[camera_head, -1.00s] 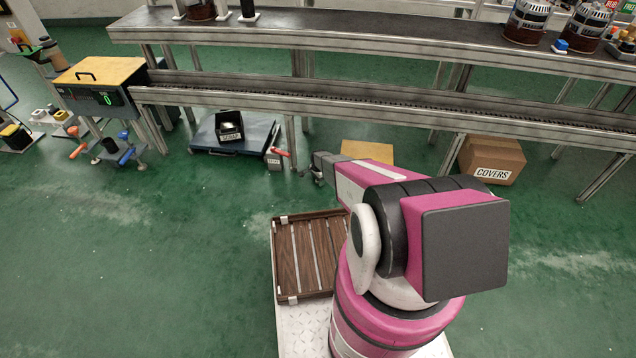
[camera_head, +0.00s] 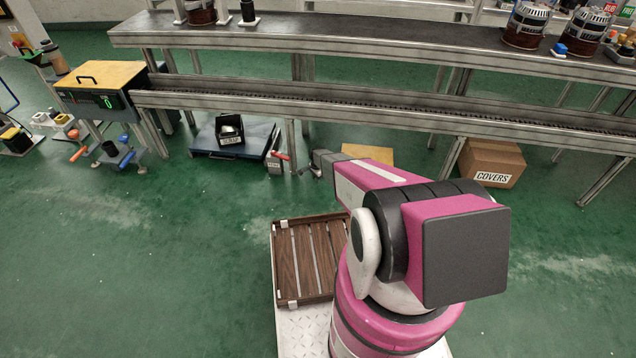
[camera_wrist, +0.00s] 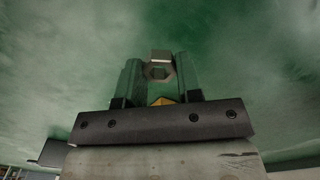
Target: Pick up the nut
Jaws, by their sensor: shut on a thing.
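The nut (camera_wrist: 160,56) is a small metal piece with a hexagonal opening, seen in the wrist view between the tips of my gripper (camera_wrist: 160,75). The two fingers are shut on it, and green floor shows behind it. In the head view my gripper (camera_head: 312,170) is at the end of the arm, low in front of the conveyor frame. The nut cannot be made out in the head view.
A wooden slatted tray (camera_head: 277,262) lies on my base. A COVERS box (camera_head: 492,163) and a dark SCRAP bin (camera_head: 230,130) on a blue platform (camera_head: 203,143) stand beneath the conveyor (camera_head: 400,107). Open floor lies in front.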

